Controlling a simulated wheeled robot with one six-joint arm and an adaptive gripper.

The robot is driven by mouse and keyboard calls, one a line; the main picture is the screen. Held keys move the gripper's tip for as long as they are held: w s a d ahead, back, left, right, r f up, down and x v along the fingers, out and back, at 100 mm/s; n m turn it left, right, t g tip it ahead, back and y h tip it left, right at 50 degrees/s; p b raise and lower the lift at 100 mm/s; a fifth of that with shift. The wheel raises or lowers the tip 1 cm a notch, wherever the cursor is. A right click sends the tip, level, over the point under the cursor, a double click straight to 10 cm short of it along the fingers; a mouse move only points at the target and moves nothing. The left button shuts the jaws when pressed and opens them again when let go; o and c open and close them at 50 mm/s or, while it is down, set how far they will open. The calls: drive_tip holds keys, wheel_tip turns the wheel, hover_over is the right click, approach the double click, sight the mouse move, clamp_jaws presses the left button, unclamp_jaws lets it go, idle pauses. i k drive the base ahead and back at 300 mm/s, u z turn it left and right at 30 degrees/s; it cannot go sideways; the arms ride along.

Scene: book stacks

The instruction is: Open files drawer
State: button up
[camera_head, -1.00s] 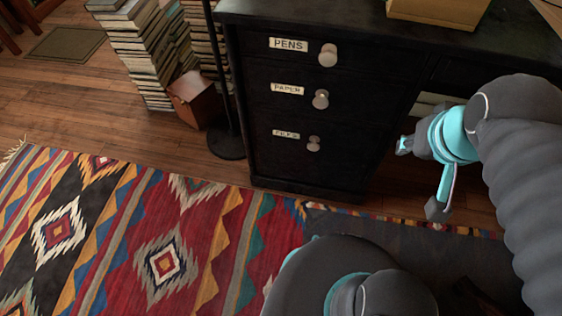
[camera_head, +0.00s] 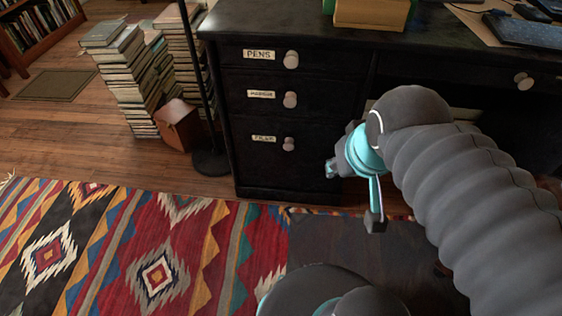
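The black desk has a column of three labelled drawers. The bottom drawer (camera_head: 262,160) has a small label that seems to read "FILES" and a round pale knob (camera_head: 288,144); it looks shut. My gripper (camera_head: 352,195) is to the right of this drawer and its knob, apart from the knob. Its two fingers are spread wide, one by the desk front and one lower and nearer, with nothing between them. The paper drawer (camera_head: 262,96) and the pens drawer (camera_head: 262,54) above also look shut.
A dark floor lamp pole and base (camera_head: 211,162), a brown box (camera_head: 179,125) and stacks of books (camera_head: 125,75) stand left of the desk. A patterned rug (camera_head: 150,250) covers the floor in front. The desk's kneehole opens behind my arm.

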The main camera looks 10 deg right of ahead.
sight(272, 151)
drive_tip(key=u, duration=0.05)
drive_tip(key=i, duration=0.5)
drive_tip(key=z, duration=2.5)
drive_tip(key=k, duration=1.4)
drive_tip(key=u, duration=1.4)
